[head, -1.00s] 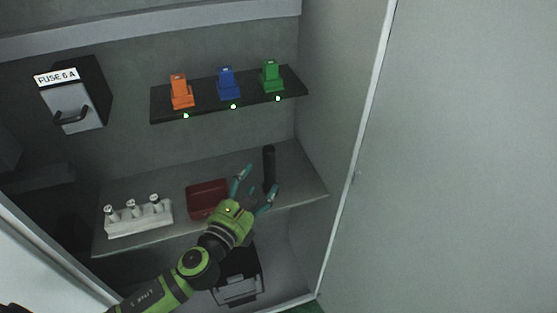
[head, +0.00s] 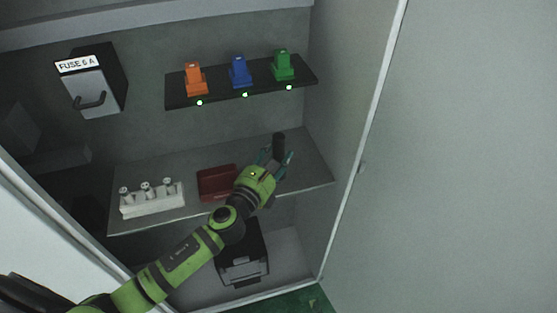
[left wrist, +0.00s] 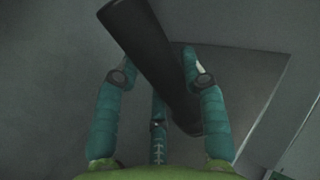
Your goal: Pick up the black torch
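The black torch (head: 279,142) stands upright on the middle shelf, near its right end. Its lower part is hidden behind my left gripper (head: 276,157). In the left wrist view the torch (left wrist: 152,55) is a dark cylinder slanting between the teal fingers of my left gripper (left wrist: 157,62). The fingers are spread, with one on each side of the torch and a third below. The gripper is open; I see no clear grip on the torch. My right gripper is not in view.
A dark red bin (head: 214,184) and a white rack (head: 152,201) share the shelf (head: 311,172) to the left. Above is a black ledge (head: 216,96) with orange, blue and green pieces. The cabinet's right wall (head: 345,90) is close to the torch.

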